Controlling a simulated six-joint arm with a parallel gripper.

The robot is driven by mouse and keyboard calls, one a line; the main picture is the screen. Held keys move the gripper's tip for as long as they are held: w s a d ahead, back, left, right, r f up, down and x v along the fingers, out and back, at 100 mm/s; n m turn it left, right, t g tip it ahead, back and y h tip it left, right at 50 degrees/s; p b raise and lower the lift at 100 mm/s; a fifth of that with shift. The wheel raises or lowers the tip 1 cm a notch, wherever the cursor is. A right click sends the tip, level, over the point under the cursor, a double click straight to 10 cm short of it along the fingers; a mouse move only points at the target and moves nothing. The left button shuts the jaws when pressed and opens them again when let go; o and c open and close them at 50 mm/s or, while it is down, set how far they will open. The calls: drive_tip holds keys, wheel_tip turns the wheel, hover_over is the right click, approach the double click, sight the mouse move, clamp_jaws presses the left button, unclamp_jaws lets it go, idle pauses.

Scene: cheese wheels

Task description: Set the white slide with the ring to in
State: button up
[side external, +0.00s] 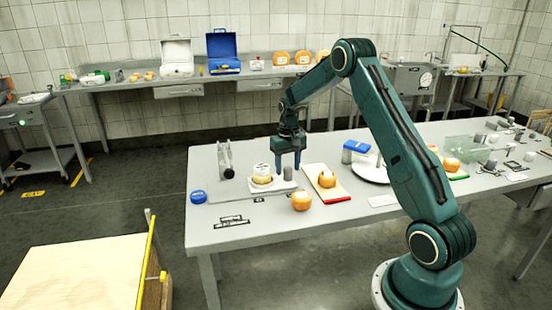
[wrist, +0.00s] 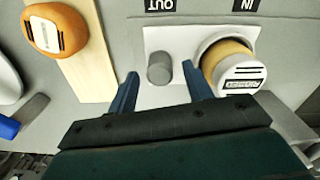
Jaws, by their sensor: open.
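The white slide (wrist: 156,39) lies flat on the grey table, with a grey upright knob (wrist: 160,68) at one end and a pale ring (wrist: 204,46) at the other. A yellow cheese wheel with a white labelled top (wrist: 241,78) stands at the ring, which shows around part of its edge. In the wrist view the knob is below the OUT label (wrist: 165,5) and the ring end is near the IN label (wrist: 245,5). My gripper (wrist: 159,72) is open, pointing down, with one finger on each side of the knob. The slide also shows in the side view (side external: 277,187).
A board (wrist: 85,65) with an orange cheese (wrist: 56,29) lies beside the slide. Another orange cheese (side external: 302,200) stands on the table in front. A grey metal fixture (side external: 226,160) and a blue round item (side external: 198,197) are to the left. The front left table surface is mostly clear.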

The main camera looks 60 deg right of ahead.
sight(253, 184)
drive_tip(key=shift+f, duration=1)
drive_tip(key=shift+c, duration=0.2)
clamp_jaws()
drive_tip(key=w+a, duration=0.8)
drive_tip(key=shift+w+a, duration=0.1)
drive_tip(key=shift+c, duration=0.2)
unclamp_jaws()
drive_tip(key=shift+w, duration=0.1)
drive_tip(key=shift+o, duration=0.4)
drive_tip(key=shift+r, duration=0.15)
